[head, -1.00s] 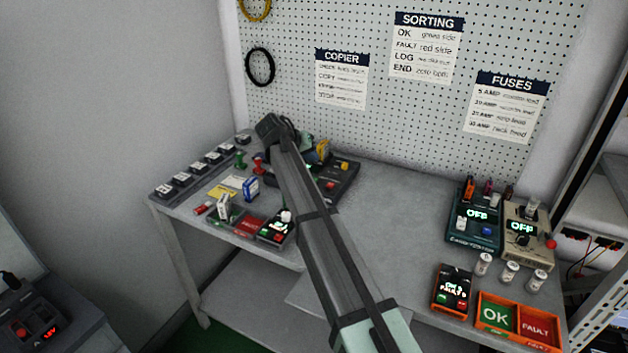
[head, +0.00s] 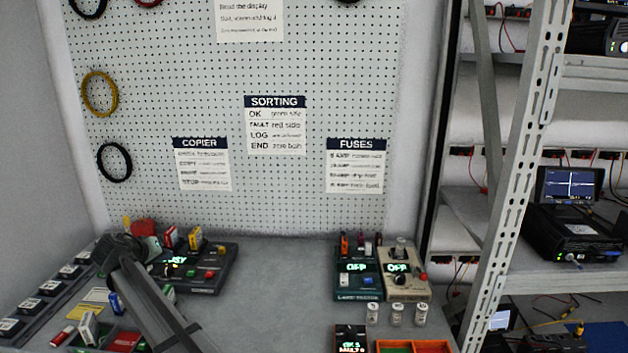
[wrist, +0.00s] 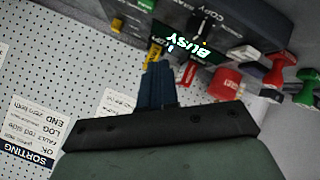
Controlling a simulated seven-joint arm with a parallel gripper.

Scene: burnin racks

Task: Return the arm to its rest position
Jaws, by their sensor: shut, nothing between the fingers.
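My gripper (wrist: 157,85) is shut and empty in the wrist view, its dark fingers together in front of the copier (wrist: 235,30), whose display reads BUSY. In the head view the fingers are hidden behind my arm's end at the left of the bench. A red knob-like piece (wrist: 226,83) and a green one (wrist: 306,90) show close to the gripper in the wrist view.
A row of labelled bins (head: 32,305) runs along the left bench edge. Small boxes lie beside my arm. Two testers reading OFF (head: 358,268) stand at the right, with several jars before them. A metal rack (head: 515,170) stands further right. The bench middle is clear.

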